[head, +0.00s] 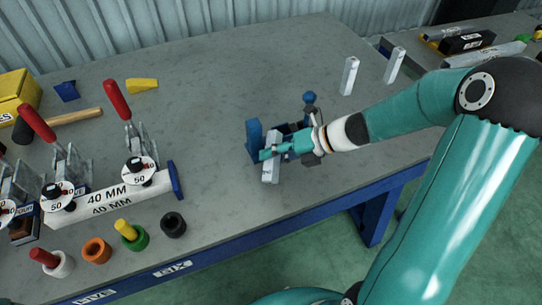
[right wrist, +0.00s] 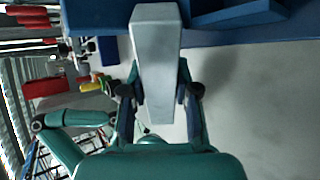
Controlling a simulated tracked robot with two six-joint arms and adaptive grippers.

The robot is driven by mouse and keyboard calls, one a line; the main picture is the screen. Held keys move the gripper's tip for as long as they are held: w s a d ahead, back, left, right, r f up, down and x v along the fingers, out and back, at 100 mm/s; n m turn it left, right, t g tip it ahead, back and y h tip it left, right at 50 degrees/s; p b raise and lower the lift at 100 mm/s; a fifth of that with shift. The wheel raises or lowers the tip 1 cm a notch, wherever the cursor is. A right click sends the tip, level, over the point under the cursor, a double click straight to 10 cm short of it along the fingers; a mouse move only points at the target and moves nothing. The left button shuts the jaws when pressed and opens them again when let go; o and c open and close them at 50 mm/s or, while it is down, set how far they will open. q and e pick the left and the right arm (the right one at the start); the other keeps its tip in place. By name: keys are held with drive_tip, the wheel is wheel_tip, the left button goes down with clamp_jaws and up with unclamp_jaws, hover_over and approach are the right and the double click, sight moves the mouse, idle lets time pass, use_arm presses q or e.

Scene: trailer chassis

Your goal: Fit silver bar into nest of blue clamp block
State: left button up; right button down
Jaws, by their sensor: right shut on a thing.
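My right gripper (head: 268,155) reaches in from the right and is shut on a silver bar (head: 271,169). In the right wrist view the bar (right wrist: 157,65) sits between the two fingers (right wrist: 160,95), its far end pointing up the picture toward blue surfaces. The blue clamp block (head: 254,134) stands on the bench right beside the bar and gripper, which partly hide it. A blue part (right wrist: 235,15) shows at the top of the right wrist view, close to the bar. I cannot tell whether bar and block touch, and the nest is not clearly visible. My left gripper does not show.
Two more silver bars (head: 349,76) (head: 394,65) stand upright at the back right. Red-handled clamps (head: 118,100) and a 40 MM rail (head: 110,195) occupy the left. Several coloured rings (head: 97,250) lie along the front edge. The back middle of the bench (head: 240,70) is clear.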

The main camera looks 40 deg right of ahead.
drive_tip(key=shift+w+a+f, duration=0.2)
drive_tip(key=shift+w+a, duration=0.05)
drive_tip(key=shift+f, duration=0.1)
drive_tip(key=c, duration=0.9)
unclamp_jaws()
drive_tip(key=shift+o, duration=0.2)
drive_tip(key=shift+f, duration=0.1)
